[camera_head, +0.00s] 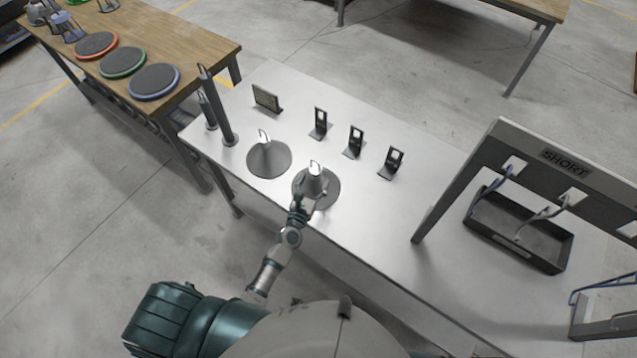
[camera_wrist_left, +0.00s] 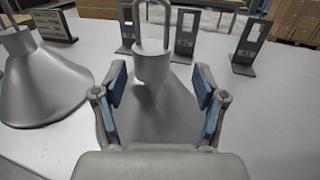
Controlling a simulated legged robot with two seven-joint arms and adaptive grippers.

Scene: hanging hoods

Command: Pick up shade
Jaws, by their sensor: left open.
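Two grey cone-shaped shades with loop hooks on top stand on the white table. The right shade (camera_head: 322,187) is at my left gripper (camera_head: 304,200). In the left wrist view the left gripper (camera_wrist_left: 160,103) is open, with its blue-padded fingers on either side of this shade's neck (camera_wrist_left: 152,72). The fingers appear apart from the neck. The left shade (camera_head: 268,158) stands beside it and also shows in the left wrist view (camera_wrist_left: 38,85). My right gripper is not in view.
Several dark upright brackets (camera_head: 355,142) and a small sign (camera_head: 266,98) stand behind the shades. Dark cylinders (camera_head: 220,110) stand at the left. A rack marked SHORT (camera_head: 565,160) with hooks and a black tray (camera_head: 518,230) are at the right. Clear tabletop lies between.

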